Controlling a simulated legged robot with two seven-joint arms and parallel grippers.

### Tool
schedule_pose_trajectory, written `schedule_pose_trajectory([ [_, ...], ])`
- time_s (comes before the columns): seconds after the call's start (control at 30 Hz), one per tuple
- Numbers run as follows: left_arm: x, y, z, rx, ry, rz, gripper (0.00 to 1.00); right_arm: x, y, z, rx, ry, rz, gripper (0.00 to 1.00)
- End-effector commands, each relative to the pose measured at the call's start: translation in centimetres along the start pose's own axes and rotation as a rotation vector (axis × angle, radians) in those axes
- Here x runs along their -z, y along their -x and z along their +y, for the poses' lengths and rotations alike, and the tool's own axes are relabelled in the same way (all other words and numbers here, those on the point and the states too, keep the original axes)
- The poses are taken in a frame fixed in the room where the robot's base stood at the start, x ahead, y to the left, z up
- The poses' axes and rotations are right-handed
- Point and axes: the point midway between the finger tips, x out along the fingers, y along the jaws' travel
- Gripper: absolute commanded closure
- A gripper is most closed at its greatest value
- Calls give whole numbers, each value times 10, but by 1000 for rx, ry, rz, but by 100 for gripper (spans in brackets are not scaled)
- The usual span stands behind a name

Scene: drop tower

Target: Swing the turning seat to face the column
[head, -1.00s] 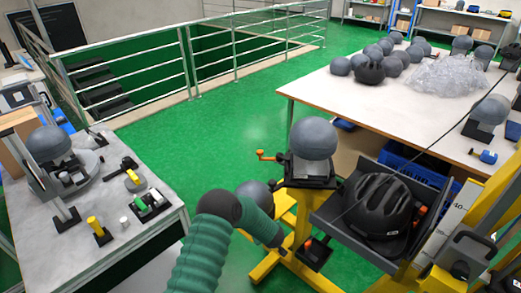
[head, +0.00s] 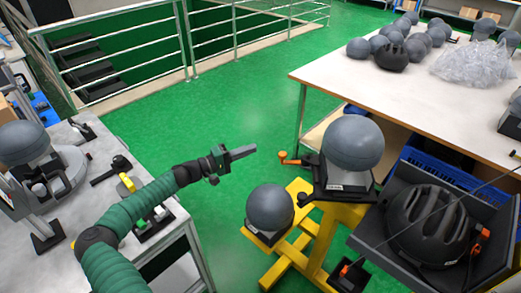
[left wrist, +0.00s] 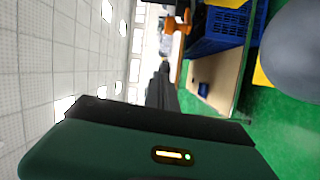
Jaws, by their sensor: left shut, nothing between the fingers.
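A large grey headform (head: 353,143) sits on a black seat (head: 343,185) on top of a yellow stand (head: 318,242). An orange-handled lever (head: 292,158) sticks out from the seat's left side. I cannot tell for sure which part is the turning seat. My left gripper (head: 243,153) is shut and empty, to the left of the lever and apart from it, above the green floor. In the left wrist view, its dark fingers (left wrist: 161,88) point toward the background; an orange handle (left wrist: 178,25) and grey headform (left wrist: 293,50) show. The column is not clearly in view. My right gripper is not in view.
A second grey headform (head: 270,208) sits lower on the stand. A black helmet (head: 427,225) lies in a dark tray (head: 375,225) at right. A white table (head: 340,80) stands behind, a grey bench (head: 90,232) at left. Green floor between is clear.

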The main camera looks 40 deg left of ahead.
Motion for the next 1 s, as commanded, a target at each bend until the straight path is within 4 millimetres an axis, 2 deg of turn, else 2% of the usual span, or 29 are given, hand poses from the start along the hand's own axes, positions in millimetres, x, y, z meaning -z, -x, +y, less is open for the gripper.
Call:
schedule_pose_trajectory([
  [0.2, -3, -50, 0, 2, 0, -5, 100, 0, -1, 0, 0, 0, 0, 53],
  [0.4, -2, -87, -2, 1, 4, -2, 100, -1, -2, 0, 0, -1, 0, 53],
  [0.6, -31, -73, -1, 0, 6, 0, 100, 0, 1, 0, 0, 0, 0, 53],
  [0.73, -37, -72, -1, 1, 4, -1, 100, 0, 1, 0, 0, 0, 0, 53],
  [1.0, -38, -72, -1, 2, 3, -1, 100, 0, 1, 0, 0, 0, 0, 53],
])
